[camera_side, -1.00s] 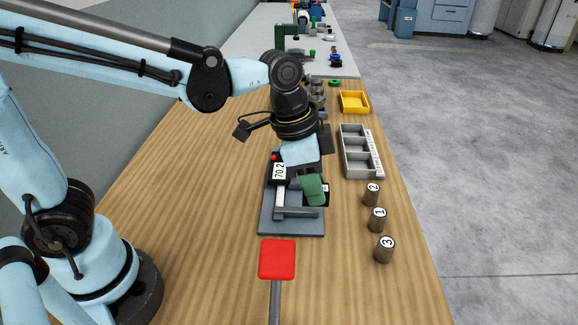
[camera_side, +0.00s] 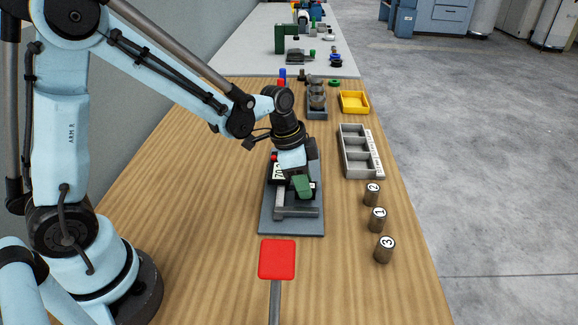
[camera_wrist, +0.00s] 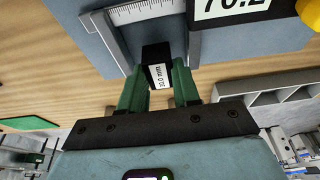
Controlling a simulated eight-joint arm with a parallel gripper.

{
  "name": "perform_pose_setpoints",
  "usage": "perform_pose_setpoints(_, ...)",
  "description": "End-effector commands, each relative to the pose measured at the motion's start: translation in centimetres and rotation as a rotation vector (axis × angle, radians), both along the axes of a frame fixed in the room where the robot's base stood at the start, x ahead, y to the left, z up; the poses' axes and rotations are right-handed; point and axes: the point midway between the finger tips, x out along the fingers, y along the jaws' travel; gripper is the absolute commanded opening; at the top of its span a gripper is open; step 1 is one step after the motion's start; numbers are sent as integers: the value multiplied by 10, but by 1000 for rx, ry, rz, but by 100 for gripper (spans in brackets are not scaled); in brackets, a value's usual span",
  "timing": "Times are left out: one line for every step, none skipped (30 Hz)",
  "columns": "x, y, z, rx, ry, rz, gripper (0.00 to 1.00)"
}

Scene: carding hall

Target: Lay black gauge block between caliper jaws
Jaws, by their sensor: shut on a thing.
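The black gauge block (camera_wrist: 152,52), with a white "10.0 mm" label, is held between the green fingers of my gripper (camera_wrist: 158,82) in the wrist view. In the side view my gripper (camera_side: 302,188) is over the caliper and the fingers mostly hide the block. The caliper (camera_side: 297,213) lies on a grey-blue plate (camera_side: 267,222). Its display (camera_wrist: 232,8) reads 70.2. In the wrist view the block appears between the left jaw (camera_wrist: 108,42) and the right jaw (camera_wrist: 194,42), near the ruled beam. I cannot tell whether it touches the plate.
Numbered cylinders (camera_side: 377,220) and a grey compartment tray (camera_side: 347,160) are to the right. A yellow tray (camera_side: 354,101) is further back. The wooden bench is clear to the left.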

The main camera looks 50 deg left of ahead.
Motion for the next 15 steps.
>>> perform_pose_setpoints(0, 0, -6, -1, -1, 0, 0)
perform_pose_setpoints(0, 0, -8, -1, -1, 0, 0)
perform_pose_setpoints(0, 0, -11, -1, -1, 0, 0)
perform_pose_setpoints(0, 0, -12, -1, -1, 0, 0)
perform_pose_setpoints(0, 0, -13, -1, -1, 0, 0)
perform_pose_setpoints(0, 0, -13, -1, -1, 0, 0)
perform_pose_setpoints(0, 0, -13, 0, 0, 0, 0)
perform_pose_setpoints(0, 0, -13, 0, 0, 0, 0)
perform_pose_setpoints(0, 0, -13, 0, 0, 0, 0)
perform_pose_setpoints(0, 0, -13, 0, 0, 0, 0)
perform_pose_setpoints(0, 0, -13, 0, 0, 0, 0)
perform_pose_setpoints(0, 0, -13, 0, 0, 0, 0)
perform_pose_setpoints(0, 0, -13, 0, 0, 0, 0)
perform_pose_setpoints(0, 0, -14, 0, 0, 0, 0)
perform_pose_setpoints(0, 0, -15, 0, 0, 0, 0)
